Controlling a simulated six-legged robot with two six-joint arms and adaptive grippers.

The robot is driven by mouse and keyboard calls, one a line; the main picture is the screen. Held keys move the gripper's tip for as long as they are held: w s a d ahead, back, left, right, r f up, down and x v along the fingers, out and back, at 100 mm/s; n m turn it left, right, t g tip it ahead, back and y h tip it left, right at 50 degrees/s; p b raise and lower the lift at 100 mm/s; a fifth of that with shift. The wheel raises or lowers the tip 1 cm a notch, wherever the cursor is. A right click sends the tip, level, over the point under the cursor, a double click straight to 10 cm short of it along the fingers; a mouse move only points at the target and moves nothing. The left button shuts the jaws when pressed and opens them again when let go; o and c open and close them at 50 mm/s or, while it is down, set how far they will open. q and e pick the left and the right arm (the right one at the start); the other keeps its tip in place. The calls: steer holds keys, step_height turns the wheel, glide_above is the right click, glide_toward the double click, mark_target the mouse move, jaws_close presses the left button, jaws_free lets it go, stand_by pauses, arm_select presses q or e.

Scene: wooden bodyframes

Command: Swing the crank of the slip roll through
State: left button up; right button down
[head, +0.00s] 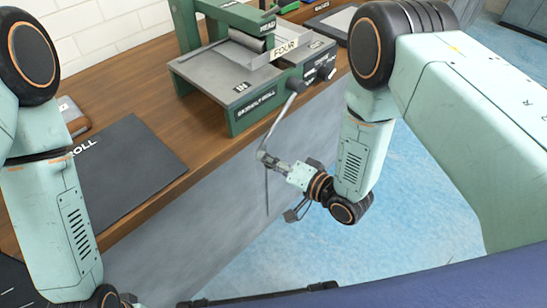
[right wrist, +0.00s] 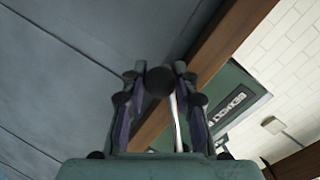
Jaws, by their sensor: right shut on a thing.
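The slip roll (head: 245,65) is a green and grey machine on the wooden bench in the head view. Its crank (head: 279,122) is a thin grey arm hanging down from the hub on the machine's right side, past the bench's front edge. My right gripper (head: 266,158) is at the crank's lower end. In the right wrist view its two fingers (right wrist: 159,76) are shut on a dark round crank handle (right wrist: 159,82), with a pale rod behind it. My left arm shows at the left of the head view, but its gripper is out of frame.
A dark flat panel (head: 120,165) lies on the bench (head: 190,150) left of the slip roll. Open blue floor (head: 400,210) lies in front of the bench's grey face.

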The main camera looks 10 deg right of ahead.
steer(key=shift+s+a+r, duration=0.1)
steer(key=shift+r, duration=0.1)
stand_by(0.4)
steer(key=c, duration=1)
jaws_free()
steer(key=shift+s+r, duration=0.1)
steer(key=shift+s, duration=0.05)
steer(key=v, duration=1.1)
steer(key=shift+s+d, duration=0.15)
steer(key=shift+d, duration=0.2)
